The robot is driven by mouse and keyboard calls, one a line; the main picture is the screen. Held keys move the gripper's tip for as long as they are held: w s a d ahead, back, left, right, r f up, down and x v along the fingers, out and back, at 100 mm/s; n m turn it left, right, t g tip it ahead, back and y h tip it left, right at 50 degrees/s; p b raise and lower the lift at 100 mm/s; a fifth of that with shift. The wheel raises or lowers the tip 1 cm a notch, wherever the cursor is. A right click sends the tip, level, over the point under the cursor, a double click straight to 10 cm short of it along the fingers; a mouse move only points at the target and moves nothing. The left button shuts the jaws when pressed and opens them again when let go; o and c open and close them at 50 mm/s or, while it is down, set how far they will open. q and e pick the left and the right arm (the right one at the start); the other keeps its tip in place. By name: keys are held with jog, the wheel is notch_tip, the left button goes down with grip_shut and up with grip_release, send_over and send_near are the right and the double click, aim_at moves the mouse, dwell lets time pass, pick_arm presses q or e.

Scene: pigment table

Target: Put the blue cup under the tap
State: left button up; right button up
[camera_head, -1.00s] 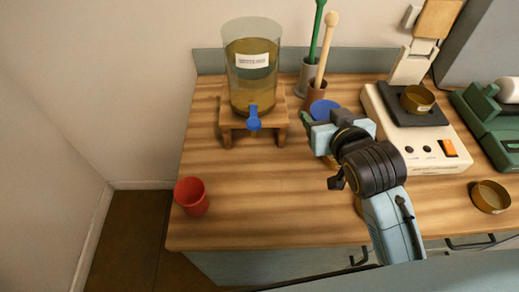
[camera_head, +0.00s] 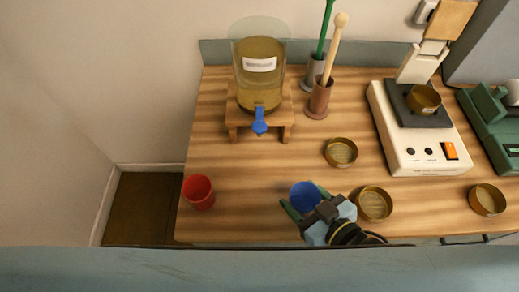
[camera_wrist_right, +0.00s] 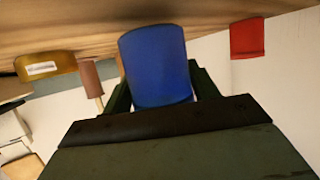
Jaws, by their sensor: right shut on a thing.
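The blue cup (camera_head: 305,195) is near the front of the table, in the middle. My right gripper (camera_head: 312,203) is shut on it; the right wrist view shows the cup (camera_wrist_right: 156,65) between the fingers. Whether its base touches the table is unclear. The blue tap (camera_head: 260,124) is low on the front of a clear dispenser (camera_head: 259,85) with amber liquid, on a small wooden stand (camera_head: 284,117) at the back left. The cup is in front of the tap and to its right, apart from it. My left gripper is not in view.
A red cup (camera_head: 199,192) stands at the front left. Shallow brown dishes (camera_head: 341,152) (camera_head: 374,204) lie right of the blue cup. Pots with a green-handled tool and a pestle (camera_head: 319,96) stand right of the dispenser. The wood before the tap is clear.

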jog(key=w+a, duration=0.2)
jog(key=w, duration=0.2)
jog(key=w+a, duration=0.3)
jog(key=w, duration=0.1)
jog(key=w+a, duration=0.3)
jog(key=w, duration=0.1)
jog(key=x, duration=0.3)
jog(key=shift+w+a+r, duration=0.1)
jog(key=shift+w+r, duration=0.1)
jog(key=shift+f, duration=0.3)
jog(key=shift+f, duration=0.1)
jog(key=o, duration=1.1)
jog(key=shift+c, duration=0.2)
jog(key=p+v, duration=0.1)
jog(key=v, duration=1.1)
